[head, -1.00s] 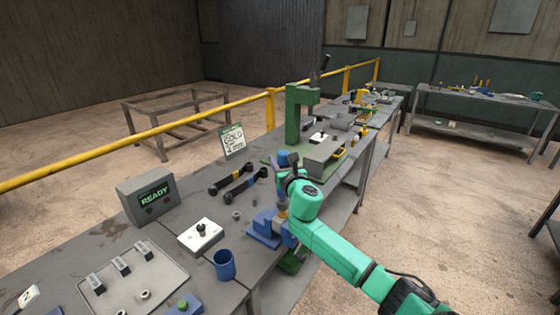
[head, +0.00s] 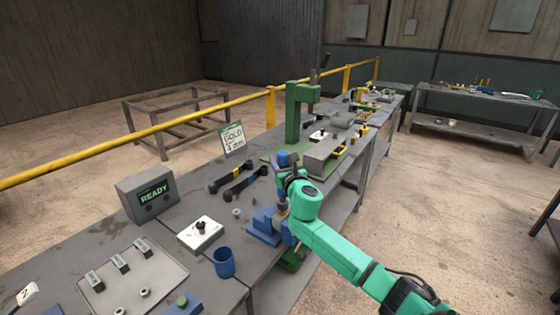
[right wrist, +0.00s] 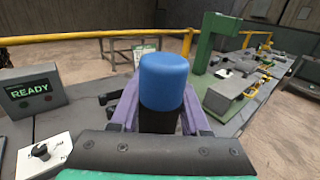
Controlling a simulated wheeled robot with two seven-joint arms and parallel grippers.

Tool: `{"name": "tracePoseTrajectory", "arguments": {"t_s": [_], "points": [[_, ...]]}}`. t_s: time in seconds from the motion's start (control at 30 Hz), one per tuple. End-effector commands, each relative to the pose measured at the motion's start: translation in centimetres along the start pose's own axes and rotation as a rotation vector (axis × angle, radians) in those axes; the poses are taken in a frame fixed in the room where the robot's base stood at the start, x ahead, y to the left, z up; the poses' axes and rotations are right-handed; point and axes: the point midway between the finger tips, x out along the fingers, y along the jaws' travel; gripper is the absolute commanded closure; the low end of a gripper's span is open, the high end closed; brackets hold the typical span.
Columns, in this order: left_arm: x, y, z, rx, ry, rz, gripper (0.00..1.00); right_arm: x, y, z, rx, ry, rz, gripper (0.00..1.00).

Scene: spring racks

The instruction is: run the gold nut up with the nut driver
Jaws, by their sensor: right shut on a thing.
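My right gripper (head: 287,186) is shut on the nut driver, an upright tool with a blue cap (right wrist: 163,80) and a black body between the purple fingers. The cap also shows above the gripper in the head view (head: 282,158). The gripper stands over a blue fixture (head: 262,228) at the bench's front edge. A small gold-tan bit (head: 283,208) shows just under the gripper; I cannot tell if it is the gold nut. The driver's lower end is hidden by the gripper and arm. A sign (head: 232,139) reads GOLD. My left gripper is out of view.
A grey box (head: 146,197) displays READY. A white box with a black knob (head: 200,233), a blue cup (head: 224,263) and a grey tray (head: 172,272) stand nearer. Two black banded tools (head: 238,181) lie behind the fixture. A green press (head: 293,115) stands beyond.

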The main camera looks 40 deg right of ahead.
Motion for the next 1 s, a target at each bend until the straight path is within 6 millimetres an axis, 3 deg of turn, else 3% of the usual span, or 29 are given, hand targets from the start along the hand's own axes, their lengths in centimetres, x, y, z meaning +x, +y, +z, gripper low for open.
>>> {"name": "tracePoseTrajectory", "arguments": {"t_s": [1.0], "points": [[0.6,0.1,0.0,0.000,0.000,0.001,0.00,0.0,0.0,-0.9,0.000,0.002,0.000,1.00]]}}
